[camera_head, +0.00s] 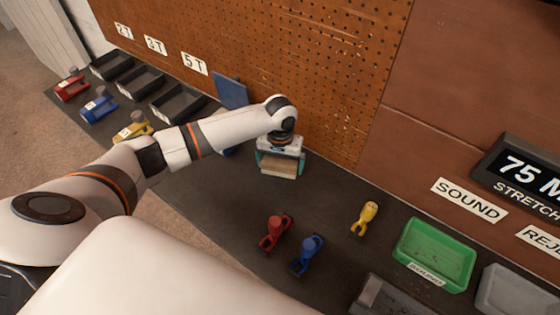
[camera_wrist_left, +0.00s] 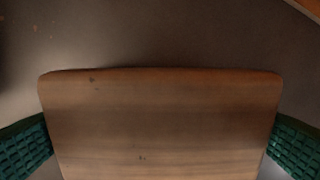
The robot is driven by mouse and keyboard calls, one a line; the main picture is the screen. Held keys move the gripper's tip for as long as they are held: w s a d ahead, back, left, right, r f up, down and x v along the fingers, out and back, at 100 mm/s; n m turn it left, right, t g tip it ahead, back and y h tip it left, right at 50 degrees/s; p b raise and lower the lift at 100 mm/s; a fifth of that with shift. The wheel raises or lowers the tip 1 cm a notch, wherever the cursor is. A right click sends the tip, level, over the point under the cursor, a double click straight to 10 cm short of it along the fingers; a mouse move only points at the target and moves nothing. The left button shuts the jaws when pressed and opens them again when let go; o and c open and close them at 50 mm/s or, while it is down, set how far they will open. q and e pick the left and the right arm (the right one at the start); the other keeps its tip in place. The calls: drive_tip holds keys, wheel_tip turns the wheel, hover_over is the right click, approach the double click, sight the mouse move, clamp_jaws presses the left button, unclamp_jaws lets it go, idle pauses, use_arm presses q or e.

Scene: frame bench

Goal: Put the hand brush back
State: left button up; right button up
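The hand brush (camera_head: 279,168) shows as a wooden block near the foot of the pegboard; its bristles are hidden. My left gripper (camera_head: 280,162) reaches down over it from above, with a teal finger at each end. In the left wrist view the brush's brown wooden back (camera_wrist_left: 160,125) fills the space between the green finger pads, which appear to meet its two sides. The gripper looks shut on it. I cannot tell whether the brush rests on the bench or is just above it. My right gripper is not in view.
The dark bench (camera_head: 330,190) is clear around the brush. Red (camera_head: 275,232), blue (camera_head: 307,254) and yellow (camera_head: 365,217) clamps lie to the front right, near a green tray (camera_head: 435,255). A blue panel (camera_head: 230,92) stands behind my arm. Black bins (camera_head: 140,81) line the back left.

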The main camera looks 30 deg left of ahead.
sight(280, 159)
use_arm(q)
wheel_tip(280, 159, up, 12)
drive_tip(key=shift+r, duration=0.2)
idle(0.4)
